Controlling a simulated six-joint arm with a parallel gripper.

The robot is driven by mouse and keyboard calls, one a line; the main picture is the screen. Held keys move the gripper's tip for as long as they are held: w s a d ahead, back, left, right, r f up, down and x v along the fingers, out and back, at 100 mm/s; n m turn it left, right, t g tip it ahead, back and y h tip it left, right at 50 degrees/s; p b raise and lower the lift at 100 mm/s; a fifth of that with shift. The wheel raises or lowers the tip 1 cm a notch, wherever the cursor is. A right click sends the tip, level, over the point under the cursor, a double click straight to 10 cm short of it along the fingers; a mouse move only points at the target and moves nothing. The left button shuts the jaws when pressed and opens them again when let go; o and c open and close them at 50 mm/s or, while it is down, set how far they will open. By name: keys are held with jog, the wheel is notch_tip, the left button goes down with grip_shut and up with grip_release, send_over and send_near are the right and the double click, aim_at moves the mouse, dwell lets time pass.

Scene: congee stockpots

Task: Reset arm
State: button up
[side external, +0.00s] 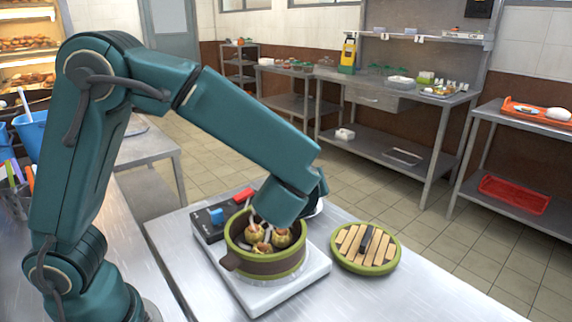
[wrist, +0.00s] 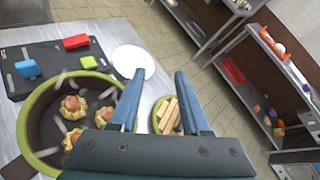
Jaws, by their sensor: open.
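My gripper (wrist: 160,74) is open, with two blue-grey fingers apart and nothing between them in the wrist view. In the side view my wrist hangs over the right rear of the pot, and the fingers are mostly hidden. The brown pot with a green rim (side external: 234,246) stands on a white base. It also shows at the lower left of the wrist view (wrist: 32,113). Several yellow-and-brown food pieces (side external: 282,238) lie inside it. The round lid with wooden slats and a green rim (side external: 393,262) lies on the table to the right; it shows partly behind my fingers in the wrist view.
A dark panel (wrist: 45,62) with a red block (wrist: 76,42) and a blue block (wrist: 27,69) adjoins the pot. A white round plate (wrist: 133,60) lies beyond it. The metal table (side external: 400,302) is clear at the front right. Shelves stand farther back.

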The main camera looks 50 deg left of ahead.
jog(key=s+a+r+n+g+h, duration=0.2)
jog(key=s+a+n+g, duration=0.4)
jog(key=s+n, duration=0.65)
jog(key=s+d+f+n+t+h, duration=0.1)
jog(key=s+d+n+h, duration=0.4)
jog(key=n, duration=0.5)
jog(key=shift+s+d+f+h, duration=0.4)
jog(key=shift+s+d+f, duration=0.05)
jog(key=shift+s+d, duration=0.75)
jog(key=shift+n, duration=0.25)
